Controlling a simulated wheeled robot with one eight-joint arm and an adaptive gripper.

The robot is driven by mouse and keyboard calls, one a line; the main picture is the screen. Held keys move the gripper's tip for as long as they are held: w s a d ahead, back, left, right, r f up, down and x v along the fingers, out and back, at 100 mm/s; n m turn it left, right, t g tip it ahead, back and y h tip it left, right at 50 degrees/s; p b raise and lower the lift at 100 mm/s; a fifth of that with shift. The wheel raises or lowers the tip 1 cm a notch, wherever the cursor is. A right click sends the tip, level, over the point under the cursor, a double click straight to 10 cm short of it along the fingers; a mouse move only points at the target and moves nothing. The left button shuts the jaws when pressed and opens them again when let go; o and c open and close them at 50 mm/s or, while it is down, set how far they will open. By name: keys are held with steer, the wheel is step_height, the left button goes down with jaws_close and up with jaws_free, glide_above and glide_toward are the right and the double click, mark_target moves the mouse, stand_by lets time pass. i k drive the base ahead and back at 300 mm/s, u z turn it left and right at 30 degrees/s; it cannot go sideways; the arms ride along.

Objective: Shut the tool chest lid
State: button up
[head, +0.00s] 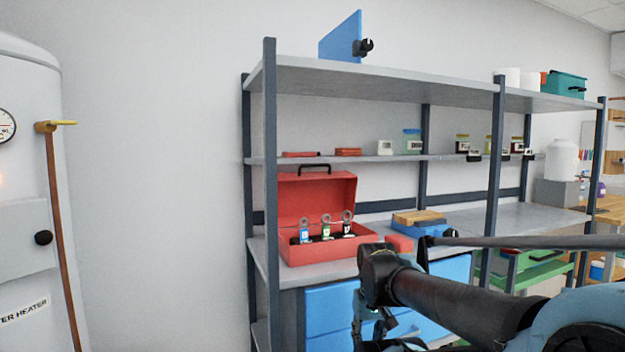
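The red tool chest (320,252) sits on the grey workbench top of the shelving unit. Its lid (329,197) stands open, raised upright at the back, with a black handle (315,168) on its top edge. Three ring-topped tags, blue (304,234), green (326,233) and black (347,230), stand up inside the chest. My gripper (372,335) is low in the picture, to the right of and below the chest, and apart from it. Its fingers are dark and partly cut off by the lower edge, so I cannot tell whether they are open.
A slate post (270,150) stands at the chest's left front. A shelf (370,157) with jars and small boxes runs above. A blue box (420,229) with a wooden top sits to the right. Blue drawers (330,312) are below. A water heater (30,200) stands left.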

mark_target(311, 195)
steer(key=z, duration=0.4)
steer(key=k, duration=1.6)
steer(key=u, duration=0.45)
steer(key=i, duration=1.05)
steer(key=z, duration=0.05)
